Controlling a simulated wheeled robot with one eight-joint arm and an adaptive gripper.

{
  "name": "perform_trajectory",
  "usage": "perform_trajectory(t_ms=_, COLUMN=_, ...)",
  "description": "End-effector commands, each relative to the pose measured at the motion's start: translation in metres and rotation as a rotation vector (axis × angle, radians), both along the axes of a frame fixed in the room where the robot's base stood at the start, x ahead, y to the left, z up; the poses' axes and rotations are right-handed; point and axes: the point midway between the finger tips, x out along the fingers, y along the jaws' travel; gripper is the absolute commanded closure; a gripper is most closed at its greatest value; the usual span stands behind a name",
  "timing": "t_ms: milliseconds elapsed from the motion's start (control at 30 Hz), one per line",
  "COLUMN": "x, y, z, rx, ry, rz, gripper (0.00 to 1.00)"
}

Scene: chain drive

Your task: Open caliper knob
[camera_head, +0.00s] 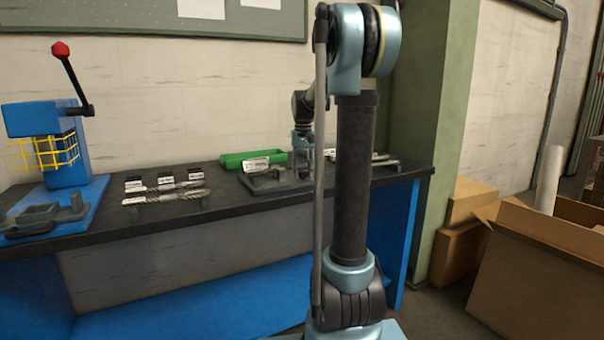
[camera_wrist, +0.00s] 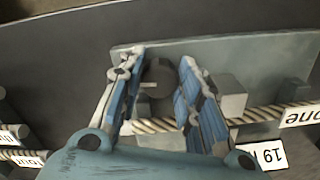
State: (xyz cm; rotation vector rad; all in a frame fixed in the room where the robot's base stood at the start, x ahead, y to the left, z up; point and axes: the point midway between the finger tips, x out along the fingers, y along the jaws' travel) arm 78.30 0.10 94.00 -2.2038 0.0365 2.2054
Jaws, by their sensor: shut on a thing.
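The caliper knob is a dark round piece (camera_wrist: 162,76) in the wrist view. It sits between the two blue finger pads of my gripper (camera_wrist: 160,66), which is shut on it. The grey plate (camera_wrist: 240,62) of the fixture lies behind and around the knob. In the head view my gripper (camera_head: 302,141) is low over the grey fixture (camera_head: 270,184) on the bench. My own arm hides part of that spot, and the knob cannot be made out there.
Twisted drill-like rods (camera_wrist: 262,113) with white labels lie beside the fixture. A green tray (camera_head: 236,160) stands behind it on the dark bench (camera_head: 170,226). A blue press with a red-knobbed lever (camera_head: 62,50) stands at the left. Cardboard boxes (camera_head: 540,265) are at the right.

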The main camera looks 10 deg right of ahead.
Motion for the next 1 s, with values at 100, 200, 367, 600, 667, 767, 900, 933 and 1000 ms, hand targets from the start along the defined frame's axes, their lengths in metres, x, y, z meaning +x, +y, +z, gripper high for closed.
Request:
perform_trajectory(t_ms=100, x=-0.0003, y=-0.0002, z=-0.0002, rx=0.001, ry=0.001, rz=0.11, gripper=0.92)
perform_trajectory(t_ms=200, x=-0.0003, y=-0.0006, z=-0.0002, rx=0.001, ry=0.001, rz=0.203, gripper=0.92)
perform_trajectory(t_ms=367, x=-0.0002, y=-0.0012, z=-0.0002, rx=0.001, ry=0.001, rz=0.34, gripper=0.92)
perform_trajectory(t_ms=600, x=-0.0001, y=-0.0019, z=-0.0003, rx=0.0, ry=0.001, rz=0.498, gripper=0.92)
perform_trajectory(t_ms=667, x=-0.0001, y=-0.002, z=-0.0003, rx=0.0, ry=0.001, rz=0.527, gripper=0.92)
perform_trajectory(t_ms=767, x=0.0, y=-0.0023, z=-0.0003, rx=0.0, ry=0.001, rz=0.565, gripper=0.92)
perform_trajectory(t_ms=900, x=0.0001, y=-0.0025, z=-0.0003, rx=0.0, ry=0.001, rz=0.6, gripper=0.92)
perform_trajectory(t_ms=933, x=0.0001, y=-0.0025, z=-0.0003, rx=0.0, ry=0.001, rz=0.605, gripper=0.92)
perform_trajectory(t_ms=1000, x=0.0001, y=-0.0026, z=-0.0003, rx=-0.001, ry=0.001, rz=0.613, gripper=0.92)
